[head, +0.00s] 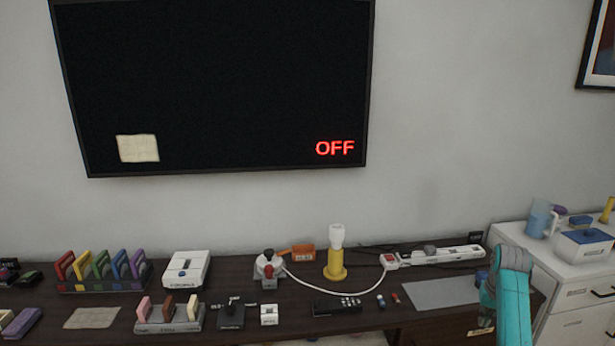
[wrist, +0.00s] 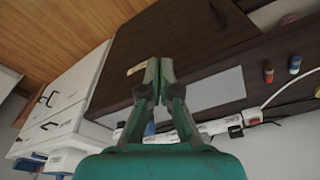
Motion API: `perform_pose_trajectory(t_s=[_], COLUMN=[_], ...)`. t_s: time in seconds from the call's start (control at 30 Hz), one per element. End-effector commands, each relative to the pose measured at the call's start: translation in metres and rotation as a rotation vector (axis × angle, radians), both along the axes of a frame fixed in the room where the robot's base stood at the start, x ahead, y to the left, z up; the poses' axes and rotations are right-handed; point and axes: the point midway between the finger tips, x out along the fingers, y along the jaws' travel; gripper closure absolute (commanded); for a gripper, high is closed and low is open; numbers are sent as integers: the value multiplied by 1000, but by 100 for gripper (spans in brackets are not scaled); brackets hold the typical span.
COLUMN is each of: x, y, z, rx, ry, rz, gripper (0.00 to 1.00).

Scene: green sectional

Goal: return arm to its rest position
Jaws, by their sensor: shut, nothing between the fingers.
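My teal arm (head: 512,300) shows at the lower right of the head view, in front of the right end of the dark table (head: 365,332). Its gripper end points away or down there and the fingertips are hard to make out. In the wrist view my gripper (wrist: 159,68) is seen with its two fingers together, shut with nothing between them. The fingers appear over the dark table top (wrist: 190,35), near a grey mat (wrist: 215,88) and a small tan label (wrist: 136,69).
A white drawer cabinet (head: 575,285) stands right of the table, close to my arm. A power strip (head: 440,257), a yellow lamp (head: 336,262), a black remote (head: 336,305) and several small items crowd the table. A wall screen (head: 220,80) reads OFF.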

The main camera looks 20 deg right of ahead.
Motion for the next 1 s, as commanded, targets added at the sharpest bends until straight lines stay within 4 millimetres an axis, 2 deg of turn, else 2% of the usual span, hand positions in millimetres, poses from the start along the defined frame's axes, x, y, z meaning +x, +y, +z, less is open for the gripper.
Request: perform_pose_trajectory(t_s=[0.37,0.57,0.77,1.0], x=[6,8,5,-15], y=[30,57,103,177], z=[-43,-78,-129,-189], rx=[-32,-60,-104,-173], ry=[-34,-67,-122,-219], rz=[35,66,115,192], gripper=[100,100,100,100])
